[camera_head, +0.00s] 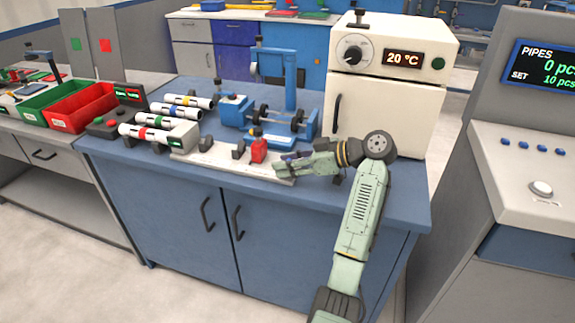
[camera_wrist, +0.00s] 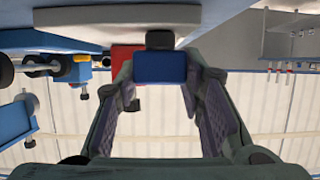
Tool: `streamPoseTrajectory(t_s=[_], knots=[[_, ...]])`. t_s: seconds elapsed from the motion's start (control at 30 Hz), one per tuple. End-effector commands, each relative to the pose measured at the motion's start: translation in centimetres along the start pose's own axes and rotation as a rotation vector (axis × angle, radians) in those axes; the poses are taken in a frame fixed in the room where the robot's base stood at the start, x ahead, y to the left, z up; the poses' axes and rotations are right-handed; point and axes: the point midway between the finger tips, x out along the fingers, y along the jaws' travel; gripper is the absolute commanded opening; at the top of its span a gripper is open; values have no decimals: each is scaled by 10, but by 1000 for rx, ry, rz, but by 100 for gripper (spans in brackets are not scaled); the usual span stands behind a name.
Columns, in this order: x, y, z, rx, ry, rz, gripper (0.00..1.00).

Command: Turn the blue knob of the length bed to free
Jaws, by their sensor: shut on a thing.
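The length bed (camera_head: 205,160) is a long pale plate on the blue bench, with dark supports and a red block (camera_head: 258,151) on it. The red block also shows in the wrist view (camera_wrist: 122,55). My gripper (camera_head: 281,166) is low at the bed's right end. In the wrist view, which looks upside down, the blue knob (camera_wrist: 160,67) sits between the tips of my gripper (camera_wrist: 160,78), with a dark part behind it. The fingers are closed on the knob. In the head view my gripper mostly hides the knob. I cannot read its setting.
A white oven (camera_head: 388,115) reading 20 °C stands behind my arm. A blue fixture with rollers (camera_head: 275,115) stands behind the bed. The bench front edge is close.

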Motion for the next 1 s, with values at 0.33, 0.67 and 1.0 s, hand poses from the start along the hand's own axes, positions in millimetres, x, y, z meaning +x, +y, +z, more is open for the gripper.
streamPoseTrajectory(t_s=[0.33,0.67,1.0], knots=[[1,0,1,-3,-2,-13,8],[1,0,1,-3,-2,-12,48],[0,0,0,-3,-1,-12,57]])
